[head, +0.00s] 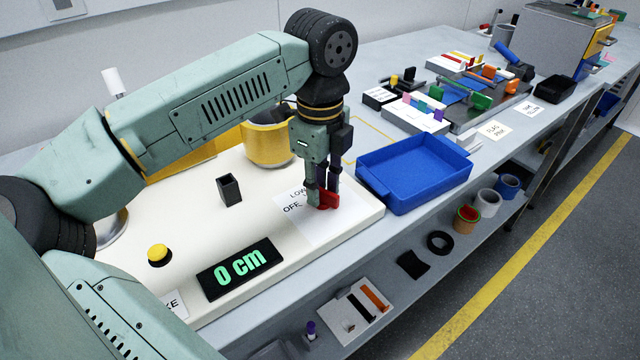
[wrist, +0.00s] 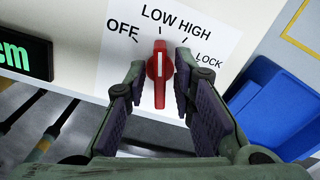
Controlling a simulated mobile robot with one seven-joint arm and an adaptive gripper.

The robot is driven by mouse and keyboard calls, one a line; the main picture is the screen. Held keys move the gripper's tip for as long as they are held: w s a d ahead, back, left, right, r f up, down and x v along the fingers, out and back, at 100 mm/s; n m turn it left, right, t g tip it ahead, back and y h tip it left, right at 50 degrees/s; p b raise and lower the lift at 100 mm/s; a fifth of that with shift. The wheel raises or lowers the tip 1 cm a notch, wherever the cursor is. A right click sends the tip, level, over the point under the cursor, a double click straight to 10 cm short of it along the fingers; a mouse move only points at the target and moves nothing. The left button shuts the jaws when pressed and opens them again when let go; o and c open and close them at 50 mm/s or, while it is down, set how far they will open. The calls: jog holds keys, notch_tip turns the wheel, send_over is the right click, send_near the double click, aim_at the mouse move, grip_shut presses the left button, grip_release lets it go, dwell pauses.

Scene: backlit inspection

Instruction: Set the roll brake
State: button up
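The red rotary knob (wrist: 160,70) sits on a white label plate (wrist: 210,38) marked OFF, LOW, HIGH and LOCK. Its white pointer line stands at the tick under LOW. The knob also shows in the head view (head: 328,201), partly hidden by my fingers. My gripper (wrist: 160,75) is open, with one finger on each side of the knob and small gaps visible on both sides. In the head view my gripper (head: 320,196) points down at the plate.
A display (head: 240,268) reads 0 cm; a yellow button (head: 159,253) and a black square holder (head: 229,189) are on the same cream panel (head: 190,235). A blue tray (head: 413,172) stands close to the right of the panel. A yellow cylinder (head: 268,145) is behind my gripper.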

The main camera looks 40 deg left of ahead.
grip_shut()
jog(key=shift+f+m+b, duration=0.1)
jog(key=shift+m+b, duration=0.2)
jog(key=shift+b, duration=0.05)
jog(key=m+b, duration=0.2)
jog(key=shift+w+f+m, duration=0.1)
jog(key=shift+m, duration=0.3)
jog(key=m+b, duration=0.2)
jog(key=m, duration=0.1)
jog(key=shift+m, duration=0.3)
jog(key=m+b, duration=0.1)
jog(key=m, duration=0.3)
jog(key=shift+w+d+m, duration=0.1)
jog(key=shift+d+m, duration=0.05)
jog(key=shift+m, duration=0.15)
jog(key=shift+r+m+b, duration=0.2)
jog(key=shift+m+b, duration=0.25)
jog(key=shift+m, duration=1.75)
